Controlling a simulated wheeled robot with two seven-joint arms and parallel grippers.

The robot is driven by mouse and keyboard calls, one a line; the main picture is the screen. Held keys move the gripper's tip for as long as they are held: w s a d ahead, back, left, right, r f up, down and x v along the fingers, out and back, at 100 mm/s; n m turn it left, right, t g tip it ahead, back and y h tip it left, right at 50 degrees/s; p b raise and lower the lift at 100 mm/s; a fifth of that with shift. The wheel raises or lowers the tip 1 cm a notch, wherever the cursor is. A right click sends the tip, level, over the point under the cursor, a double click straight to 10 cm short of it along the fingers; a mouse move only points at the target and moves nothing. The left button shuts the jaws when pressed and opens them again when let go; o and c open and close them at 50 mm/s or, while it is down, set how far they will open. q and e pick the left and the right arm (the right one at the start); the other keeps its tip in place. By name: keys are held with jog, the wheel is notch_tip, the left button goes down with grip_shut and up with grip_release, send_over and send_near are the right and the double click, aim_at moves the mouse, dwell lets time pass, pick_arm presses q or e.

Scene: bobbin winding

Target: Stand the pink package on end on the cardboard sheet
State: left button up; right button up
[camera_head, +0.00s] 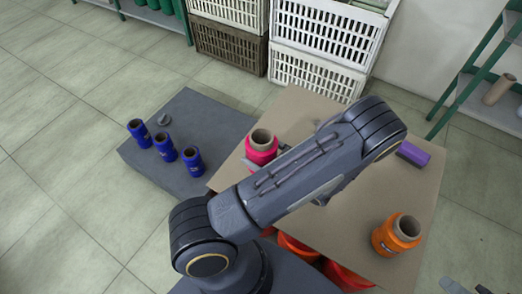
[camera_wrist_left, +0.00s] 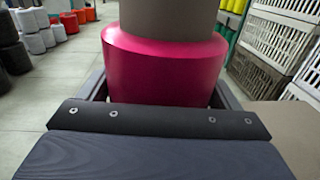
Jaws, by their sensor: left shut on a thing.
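The pink package (camera_head: 262,152), a pink winding on a brown tube, looks upright at the left side of the cardboard sheet (camera_head: 300,108). My arm hides its lower part, so I cannot tell whether it touches the sheet. In the left wrist view the pink package (camera_wrist_left: 165,65) fills the space between the fingers of my left gripper (camera_wrist_left: 163,92), which is shut on it. My arm crosses the middle of the sheet in the head view. My right gripper is not in view.
An orange package (camera_head: 397,236) stands upright at the sheet's right front. Red-orange packages (camera_head: 298,246) show below the front edge. Blue bobbins (camera_head: 165,147) stand on a grey platform (camera_head: 205,118). Crates (camera_head: 325,38) stand behind.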

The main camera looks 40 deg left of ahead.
pick_arm(q)
jog(key=shift+f+b, duration=1.7)
jog(key=shift+f, duration=0.6)
jog(key=o, duration=1)
jog(key=shift+d, duration=0.1)
jog(key=shift+o, duration=0.2)
jog(key=d, duration=0.7)
jog(key=shift+d, duration=0.4)
